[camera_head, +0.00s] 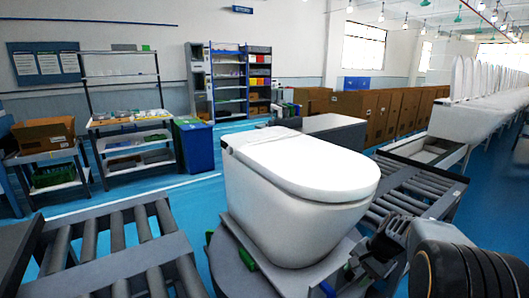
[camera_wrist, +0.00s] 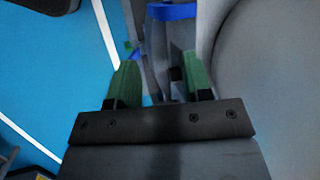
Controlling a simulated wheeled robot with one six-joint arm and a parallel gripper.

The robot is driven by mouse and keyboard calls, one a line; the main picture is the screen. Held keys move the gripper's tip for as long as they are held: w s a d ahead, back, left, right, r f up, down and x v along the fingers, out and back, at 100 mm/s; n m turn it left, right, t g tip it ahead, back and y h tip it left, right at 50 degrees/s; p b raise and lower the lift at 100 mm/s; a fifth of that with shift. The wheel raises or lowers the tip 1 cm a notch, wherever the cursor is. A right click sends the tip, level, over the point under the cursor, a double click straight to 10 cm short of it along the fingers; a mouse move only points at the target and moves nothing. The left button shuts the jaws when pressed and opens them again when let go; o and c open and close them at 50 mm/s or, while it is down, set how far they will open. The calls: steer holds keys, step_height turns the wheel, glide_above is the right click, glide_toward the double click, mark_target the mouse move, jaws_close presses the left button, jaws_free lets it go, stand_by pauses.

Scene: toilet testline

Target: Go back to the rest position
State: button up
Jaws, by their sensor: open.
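In the wrist view my gripper (camera_wrist: 160,80) is open, with its two green fingers spread apart. A grey upright part with a blue band (camera_wrist: 172,12) shows beyond and between the fingers; I see nothing clearly gripped.
Roller conveyors flank the toilet at left (camera_head: 120,245) and right (camera_head: 410,185). A blue bin (camera_head: 195,146) and shelves (camera_head: 130,120) stand behind at left. Cardboard boxes (camera_head: 375,110) and a row of white toilets (camera_head: 490,90) are at back right. Blue floor is open between.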

steer(key=s+a+r+n+h+p, duration=0.1)
steer(key=s+a+r+n+p, duration=0.2)
steer(key=r, duration=0.4)
steer(key=s+a+r+n+t+h+p, duration=0.1)
steer(key=s+a+r+n+h+p, duration=0.1)
steer(key=s+r, duration=0.5)
steer(key=s+a+r+n+t+h+p, duration=0.1)
steer(key=s+a+r+n+p, duration=0.4)
steer(key=s+r+p, duration=0.1)
steer(key=shift+s+a+r+p, duration=0.15)
steer(key=shift+s+r+p, duration=0.15)
steer(key=shift+r+p, duration=0.55)
steer(key=shift+a+f, duration=0.1)
steer(key=shift+f, duration=0.05)
